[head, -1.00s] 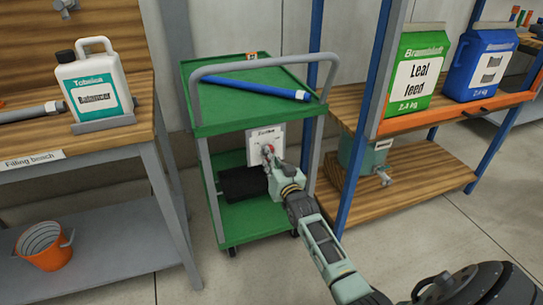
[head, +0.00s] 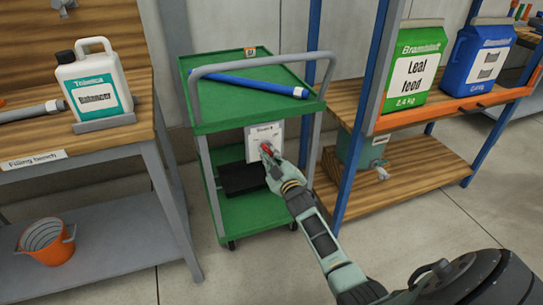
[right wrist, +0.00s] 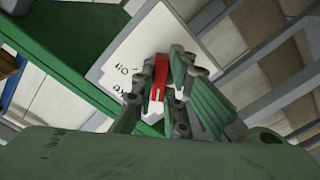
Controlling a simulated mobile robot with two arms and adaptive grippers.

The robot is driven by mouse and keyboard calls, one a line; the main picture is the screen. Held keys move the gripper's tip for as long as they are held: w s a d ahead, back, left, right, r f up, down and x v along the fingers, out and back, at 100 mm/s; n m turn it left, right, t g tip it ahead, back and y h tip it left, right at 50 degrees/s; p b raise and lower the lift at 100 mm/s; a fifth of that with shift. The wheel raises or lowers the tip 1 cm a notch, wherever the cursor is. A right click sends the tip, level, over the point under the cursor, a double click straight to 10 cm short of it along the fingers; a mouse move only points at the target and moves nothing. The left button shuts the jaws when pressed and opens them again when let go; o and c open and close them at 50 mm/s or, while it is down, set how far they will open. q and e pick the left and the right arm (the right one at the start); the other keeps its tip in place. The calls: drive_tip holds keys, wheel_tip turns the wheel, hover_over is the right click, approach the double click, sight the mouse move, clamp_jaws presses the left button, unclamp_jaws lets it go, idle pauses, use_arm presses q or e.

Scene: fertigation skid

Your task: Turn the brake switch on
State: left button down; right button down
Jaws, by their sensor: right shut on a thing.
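The brake switch is a white plate (head: 257,142) with a red lever (head: 266,148), mounted on the green cart between its top and lower shelves. In the right wrist view the plate (right wrist: 127,58) carries partly hidden lettering, and the red lever (right wrist: 158,78) sits between my fingers. My right gripper (head: 269,155) is at the plate and shut on the red lever. The fingers cover part of the lever and the plate's lower right. My left gripper is not in view.
The green cart (head: 215,115) has a grey handle and a blue tube (head: 248,86) on top. A black box (head: 240,179) lies on its lower shelf. A blue-posted shelf (head: 361,150) stands close to the right of my right arm. A filling bench (head: 60,180) stands left.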

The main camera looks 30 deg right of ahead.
drive_tip(key=shift+n, duration=0.7)
drive_tip(key=c, duration=1.8)
unclamp_jaws()
drive_tip(key=shift+o, duration=0.2)
drive_tip(key=v, duration=1.2)
drive_tip(key=shift+f, duration=0.1)
